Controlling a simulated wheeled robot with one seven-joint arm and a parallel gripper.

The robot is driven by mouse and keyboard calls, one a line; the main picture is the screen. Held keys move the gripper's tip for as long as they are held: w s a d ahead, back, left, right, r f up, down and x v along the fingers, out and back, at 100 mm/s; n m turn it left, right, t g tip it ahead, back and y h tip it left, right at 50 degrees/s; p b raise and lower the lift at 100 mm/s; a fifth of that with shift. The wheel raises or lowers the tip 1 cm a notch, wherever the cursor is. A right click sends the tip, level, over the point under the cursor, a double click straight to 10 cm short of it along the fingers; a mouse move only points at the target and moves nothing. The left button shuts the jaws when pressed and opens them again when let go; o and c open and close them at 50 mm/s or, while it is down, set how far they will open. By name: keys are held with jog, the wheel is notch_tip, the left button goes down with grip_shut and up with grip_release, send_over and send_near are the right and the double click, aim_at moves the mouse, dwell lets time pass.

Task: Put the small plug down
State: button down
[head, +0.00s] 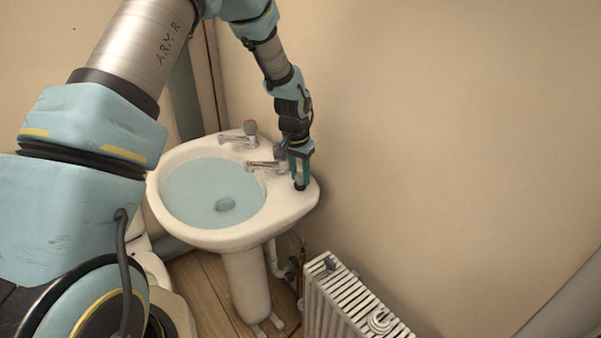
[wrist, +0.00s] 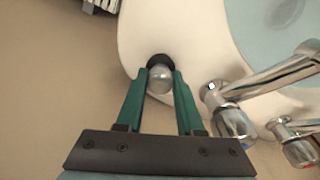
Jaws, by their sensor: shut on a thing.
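The small plug (wrist: 160,77) shows in the wrist view as a silvery rounded top with a black rim beyond it. My gripper (wrist: 161,78) has its two green fingers shut on the plug, one on each side. In the head view my gripper (head: 300,183) points down at the right corner of the white sink (head: 285,205). The plug is a small dark shape (head: 300,187) at the fingertips there, at the rim's flat top. I cannot tell whether its underside touches the rim.
Two chrome taps stand close beside my gripper; the nearer tap (wrist: 232,118) is just right of the fingers in the wrist view. The basin holds bluish water (head: 205,190). A white radiator (head: 345,305) stands below right, and the wall (head: 430,130) is close behind.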

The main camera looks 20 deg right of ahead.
aim_at(297, 187)
jog(key=shift+f, duration=0.15)
jog(key=c, duration=0.5)
grip_release()
jog(key=shift+c, duration=0.2)
notch_tip(297, 187, up, 12)
jog(key=s+a+b, duration=0.1)
jog(key=b, duration=0.2)
jog(key=s+a+r+n+y, duration=0.2)
jog(key=a+n, duration=0.5)
jog(key=a, duration=2)
jog(key=s+a+f+n, duration=0.1)
jog(key=s+a+n, duration=0.2)
jog(key=s+a, duration=0.5)
jog(key=shift+a+t+h, duration=0.3)
jog(key=shift+h, duration=0.1)
